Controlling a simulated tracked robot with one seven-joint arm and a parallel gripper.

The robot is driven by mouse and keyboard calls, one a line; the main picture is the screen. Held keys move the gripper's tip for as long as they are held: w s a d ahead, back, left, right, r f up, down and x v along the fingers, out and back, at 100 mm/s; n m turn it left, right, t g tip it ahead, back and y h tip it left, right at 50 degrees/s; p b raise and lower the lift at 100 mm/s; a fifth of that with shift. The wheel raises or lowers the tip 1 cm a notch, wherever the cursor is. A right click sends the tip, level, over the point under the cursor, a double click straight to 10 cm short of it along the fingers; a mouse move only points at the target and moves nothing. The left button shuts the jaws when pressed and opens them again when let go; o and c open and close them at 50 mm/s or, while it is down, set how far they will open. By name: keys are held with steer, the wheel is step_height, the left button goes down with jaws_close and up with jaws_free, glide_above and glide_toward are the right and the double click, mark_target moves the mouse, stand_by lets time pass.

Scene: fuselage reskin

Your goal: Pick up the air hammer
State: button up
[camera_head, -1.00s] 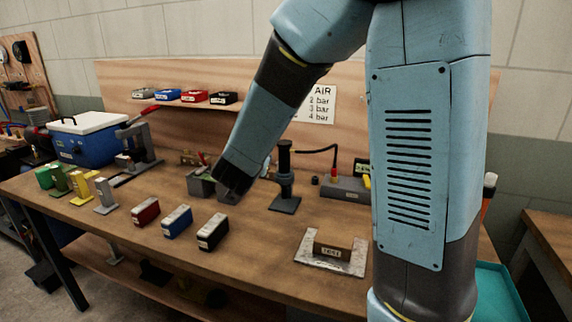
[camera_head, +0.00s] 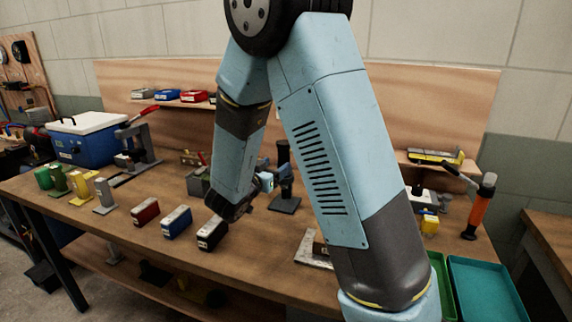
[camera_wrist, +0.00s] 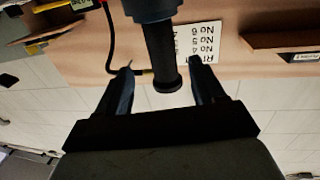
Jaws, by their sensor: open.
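An upright dark tool, which I take for the air hammer (camera_head: 283,153), stands on a flat dark base on the bench, right of my forearm. In the wrist view, which looks upside down, its black cylindrical upper part (camera_wrist: 160,50) shows between my fingers, with a blue-grey section at the picture's top edge. My gripper (camera_wrist: 161,68) is open, one finger to each side of the tool, with gaps visible; depth to it is hard to judge. In the head view my gripper (camera_head: 267,174) is beside the tool, partly hidden by my arm.
Red (camera_head: 146,212), blue (camera_head: 176,222) and black (camera_head: 212,233) blocks stand at the front of the bench. An orange-handled tool (camera_head: 478,212) stands at the right. My arm hides the bench's middle right.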

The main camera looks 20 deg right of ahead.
mark_target(281, 161)
steer(key=shift+x, duration=3.45)
steer(key=shift+w+a+f, duration=0.1)
steer(key=shift+a, duration=0.05)
steer(key=shift+c, duration=0.3)
steer(key=c, duration=1.1)
